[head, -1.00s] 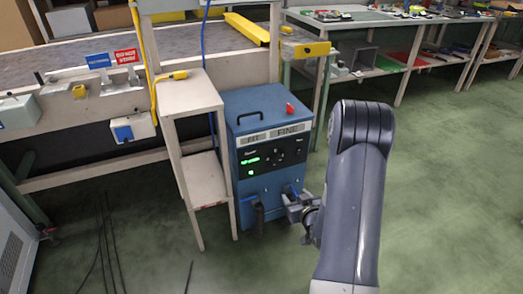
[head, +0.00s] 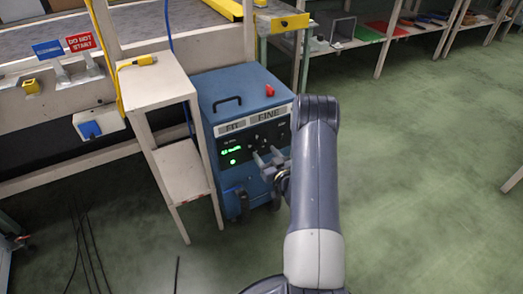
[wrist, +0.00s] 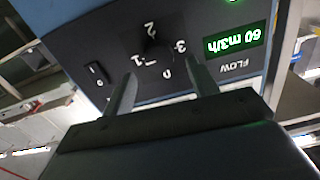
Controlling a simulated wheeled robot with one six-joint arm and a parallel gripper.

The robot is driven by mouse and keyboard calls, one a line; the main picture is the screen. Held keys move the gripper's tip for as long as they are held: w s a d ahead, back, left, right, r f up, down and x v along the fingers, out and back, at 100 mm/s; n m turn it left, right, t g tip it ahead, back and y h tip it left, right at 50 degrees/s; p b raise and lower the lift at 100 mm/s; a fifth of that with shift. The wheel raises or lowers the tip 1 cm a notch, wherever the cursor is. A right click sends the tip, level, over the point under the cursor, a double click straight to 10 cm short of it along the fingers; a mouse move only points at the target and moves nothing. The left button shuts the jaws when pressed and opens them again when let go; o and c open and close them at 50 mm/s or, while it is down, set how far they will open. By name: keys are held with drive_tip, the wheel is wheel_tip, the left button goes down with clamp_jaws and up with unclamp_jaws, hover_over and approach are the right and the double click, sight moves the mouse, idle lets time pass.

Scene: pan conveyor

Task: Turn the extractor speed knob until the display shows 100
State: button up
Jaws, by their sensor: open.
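The extractor (head: 222,90) is a blue cabinet with a dark front panel. In the wrist view the panel appears upside down.
A small rocker switch (wrist: 96,75) is on the same panel. Open green floor (head: 420,180) lies to the right.

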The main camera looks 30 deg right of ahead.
sight(261, 147)
drive_tip(key=shift+w, duration=1.65)
drive_tip(key=c, duration=1)
drive_tip(key=shift+o, duration=0.2)
drive_tip(key=shift+b, duration=0.35)
drive_tip(key=m+b, duration=0.1)
drive_tip(key=m, duration=0.2)
drive_tip(key=shift+f+b, duration=0.15)
drive_tip(key=shift+b, duration=0.15)
drive_tip(key=m+b, duration=0.1)
drive_tip(key=m, duration=0.1)
drive_tip(key=shift+m, duration=0.4)
drive_tip(key=m+b, duration=0.1)
drive_tip(key=m, duration=0.5)
drive_tip(key=shift+d+b, duration=0.1)
drive_tip(key=shift+b, duration=0.2)
